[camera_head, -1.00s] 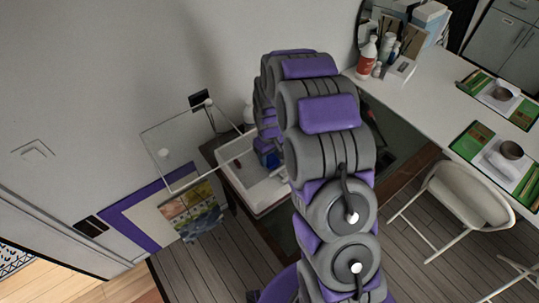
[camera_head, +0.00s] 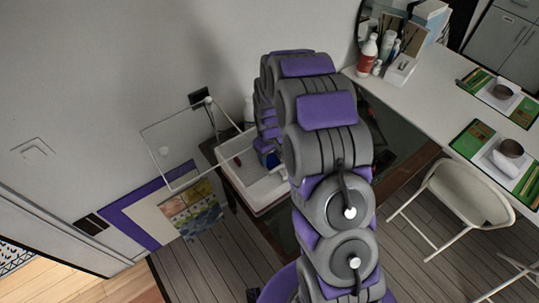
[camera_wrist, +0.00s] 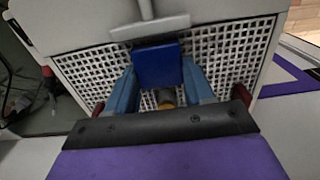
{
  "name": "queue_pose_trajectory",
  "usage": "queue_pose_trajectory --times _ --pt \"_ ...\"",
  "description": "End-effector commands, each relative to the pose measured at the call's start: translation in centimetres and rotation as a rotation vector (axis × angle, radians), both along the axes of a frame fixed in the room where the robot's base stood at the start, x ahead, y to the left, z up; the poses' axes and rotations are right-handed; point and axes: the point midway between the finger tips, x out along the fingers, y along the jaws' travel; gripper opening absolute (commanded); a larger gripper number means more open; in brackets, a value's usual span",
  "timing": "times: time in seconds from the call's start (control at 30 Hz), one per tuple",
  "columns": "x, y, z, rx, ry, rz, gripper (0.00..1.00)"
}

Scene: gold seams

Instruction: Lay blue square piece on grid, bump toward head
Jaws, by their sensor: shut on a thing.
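The blue square piece (camera_wrist: 158,66) shows in the wrist view, between the tips of my gripper (camera_wrist: 160,76). My gripper is shut on it. A small orange-brown round part (camera_wrist: 166,98) shows just below the piece, between the fingers; whether it belongs to the piece is unclear. The white grid (camera_wrist: 228,50) lies behind the piece; I cannot tell if they touch. A grey T-shaped head (camera_wrist: 150,26) is just above the piece. In the head view, a bit of blue (camera_head: 268,158) shows in the white box (camera_head: 268,193), and my arm hides most of my gripper.
A clear panel (camera_head: 184,143) stands left of the box. A coloured picture sheet (camera_head: 190,212) is below it. A long white table (camera_head: 425,95) with bottles and place settings runs along the right. A beige chair (camera_head: 468,190) stands beside it. Wooden floor is open at lower left.

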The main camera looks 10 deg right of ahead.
Motion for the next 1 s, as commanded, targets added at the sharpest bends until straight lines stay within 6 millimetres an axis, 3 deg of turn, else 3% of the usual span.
queue_pose_trajectory --times 0.07,0.1,0.4,0.73,1.0 --pt "0.0 0.0 0.0 0.000 0.000 0.000 0.20" --pt "0.0 0.0 0.0 0.000 0.000 0.000 0.54" --pt "0.0 0.0 0.0 0.000 0.000 0.000 0.82" --pt "0.0 0.0 0.2 0.000 0.000 0.000 0.82" --pt "0.0 0.0 1.5 0.000 0.001 0.000 0.82"
